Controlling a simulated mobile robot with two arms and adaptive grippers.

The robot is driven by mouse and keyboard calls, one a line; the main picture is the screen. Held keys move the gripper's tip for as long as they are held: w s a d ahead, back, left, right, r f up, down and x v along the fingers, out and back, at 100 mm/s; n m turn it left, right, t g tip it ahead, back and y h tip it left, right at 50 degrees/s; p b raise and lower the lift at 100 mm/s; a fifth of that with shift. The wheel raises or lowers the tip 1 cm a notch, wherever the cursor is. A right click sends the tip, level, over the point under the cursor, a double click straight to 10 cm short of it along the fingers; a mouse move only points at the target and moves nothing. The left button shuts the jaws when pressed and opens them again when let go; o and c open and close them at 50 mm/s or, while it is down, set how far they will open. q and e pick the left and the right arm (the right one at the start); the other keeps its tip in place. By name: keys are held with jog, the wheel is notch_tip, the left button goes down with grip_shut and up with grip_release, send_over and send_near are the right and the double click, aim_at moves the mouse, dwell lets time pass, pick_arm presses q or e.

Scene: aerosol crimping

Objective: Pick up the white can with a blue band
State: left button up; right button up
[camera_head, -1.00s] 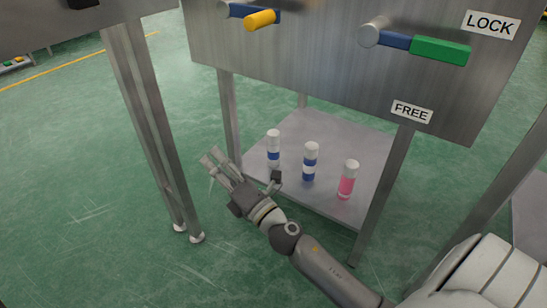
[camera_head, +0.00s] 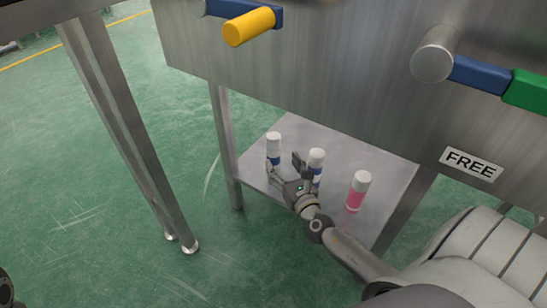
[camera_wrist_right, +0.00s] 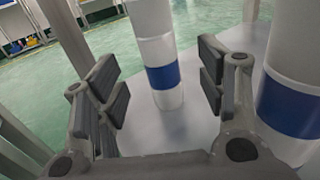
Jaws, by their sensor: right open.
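Two white cans with blue bands stand upright on the low grey shelf (camera_head: 396,175). The left can (camera_head: 273,142) stands near the shelf's left side; the middle can (camera_head: 316,158) is to its right. My right gripper (camera_head: 284,166) is open and empty, low over the shelf near both cans, partly covering their lower parts. In the right wrist view, the left can (camera_wrist_right: 163,75) shows between the open fingers (camera_wrist_right: 160,84), a little beyond them, apart from the pads. The middle can (camera_wrist_right: 292,100) stands just outside the right finger.
A pink can with a white cap (camera_head: 358,191) stands right of the middle can. A metal cabinet with a yellow-ended lever (camera_head: 249,26) and a green-ended lever (camera_head: 525,90) overhangs the shelf. Metal legs (camera_head: 227,150) stand at its corners. Green floor is open at left.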

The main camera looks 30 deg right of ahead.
aim_at(276, 153)
jog(key=shift+w+d+f, duration=0.1)
jog(key=shift+w+d, duration=0.05)
jog(key=shift+w, duration=0.8)
jog(key=shift+w+d+r+b, duration=0.15)
jog(key=shift+w, duration=0.75)
jog(key=shift+w+d+r+b, duration=0.1)
jog(key=shift+w+d+b, duration=0.05)
jog(key=shift+w, duration=0.8)
jog(key=shift+w+d+r+b, duration=0.15)
jog(key=shift+w, duration=0.75)
jog(key=c, duration=1.2)
